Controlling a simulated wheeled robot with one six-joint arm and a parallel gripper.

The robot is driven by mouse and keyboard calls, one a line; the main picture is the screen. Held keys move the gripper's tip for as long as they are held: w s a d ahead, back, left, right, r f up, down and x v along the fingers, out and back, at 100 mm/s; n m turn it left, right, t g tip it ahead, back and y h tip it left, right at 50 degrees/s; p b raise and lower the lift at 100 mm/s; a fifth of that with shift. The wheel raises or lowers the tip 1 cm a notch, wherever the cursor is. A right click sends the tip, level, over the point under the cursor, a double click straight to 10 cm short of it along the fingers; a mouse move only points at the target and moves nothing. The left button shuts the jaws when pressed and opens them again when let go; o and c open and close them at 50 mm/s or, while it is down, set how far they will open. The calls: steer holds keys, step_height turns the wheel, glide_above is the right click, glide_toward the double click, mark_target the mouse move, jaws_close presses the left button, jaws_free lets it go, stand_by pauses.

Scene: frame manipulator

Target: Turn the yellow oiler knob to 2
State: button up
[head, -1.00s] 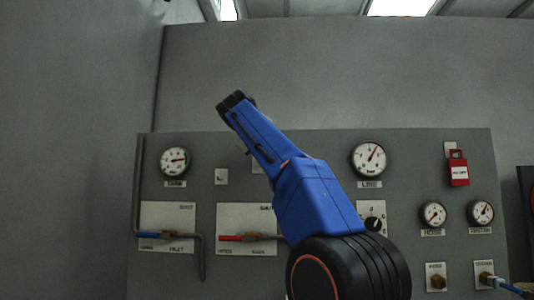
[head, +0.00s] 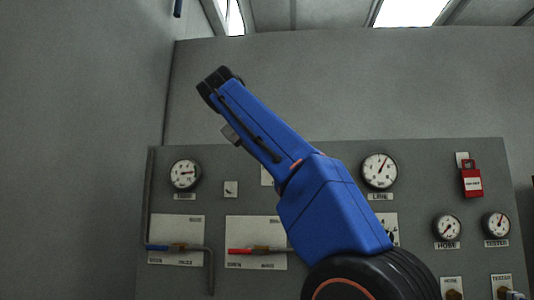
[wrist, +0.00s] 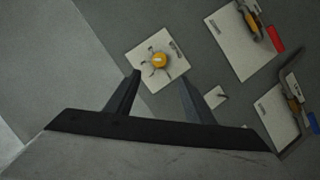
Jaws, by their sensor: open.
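The yellow oiler knob (wrist: 159,60) is round and sits on a white square plate (wrist: 143,77) with dark marks around it, in the upper middle of the wrist view. The marks are too small to read, and so is the knob's setting. My gripper (wrist: 161,77) is open, its two dark fingers spread wide and pointing toward the plate. The knob appears beyond the fingertips, between their lines, with nothing held. I cannot tell the exact distance. In the head view my blue arm covers the middle of the panel, and I cannot make out the knob there.
A red-handled valve (wrist: 275,39) and a blue-handled valve (wrist: 312,122) stand to the right in the wrist view. The head view shows several gauges, including a line gauge (head: 380,170), and a red lock tag (head: 472,181). Bare wall (head: 330,85) lies above the panel.

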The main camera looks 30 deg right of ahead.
steer(key=shift+v, duration=2)
steer(key=shift+f, duration=0.1)
steer(key=s+f+n+g+y, duration=0.1)
steer(key=s+f+n+y, duration=0.15)
steer(key=f, duration=1.15)
steer(key=s+f+n+y, duration=0.1)
steer(key=s+f+y, duration=0.25)
steer(key=f, duration=1.05)
steer(key=s+a+f+m+g+y, duration=0.1)
steer(key=s+f, duration=0.6)
steer(key=f, duration=0.7)
steer(key=s+a+f+m+g+y, duration=0.1)
steer(key=s+a+f+y, duration=0.1)
steer(key=s+f, duration=0.6)
steer(key=s+a+f+m+g+y, duration=0.1)
steer(key=s+f, duration=0.7)
steer(key=f, duration=1.3)
steer(key=shift+s+a+f+g+y, duration=0.15)
steer(key=shift+a+f+g+y, duration=0.15)
steer(key=shift+a+y, duration=0.25)
steer(key=shift+d+r+m, duration=0.1)
steer(key=shift+m, duration=0.15)
